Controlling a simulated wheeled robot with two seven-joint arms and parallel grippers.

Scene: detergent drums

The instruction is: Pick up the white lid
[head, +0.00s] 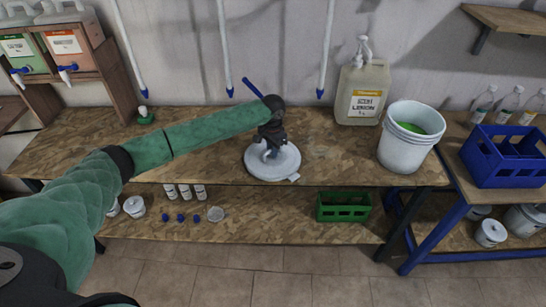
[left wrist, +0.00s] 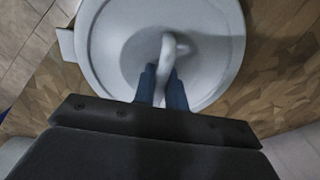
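The white lid (head: 262,172) is a round disc with a raised, curved handle and a small tab on its rim. It is at the front of the wooden workbench; I cannot tell if it touches the top. My left gripper (head: 271,147) is above it, pointing down. In the left wrist view the lid (left wrist: 110,50) fills the upper middle. The two blue-grey fingers (left wrist: 161,88) stand on either side of the handle, close against it, with no clear gap. My right gripper is not in view.
The workbench (head: 330,155) also holds a lemon jug (head: 362,95) and a white bucket (head: 405,150) with green contents at right. A blue crate (head: 505,158) stands on the right-hand table. A green crate (head: 343,208) is on the lower shelf. Hanging hoses end behind the lid.

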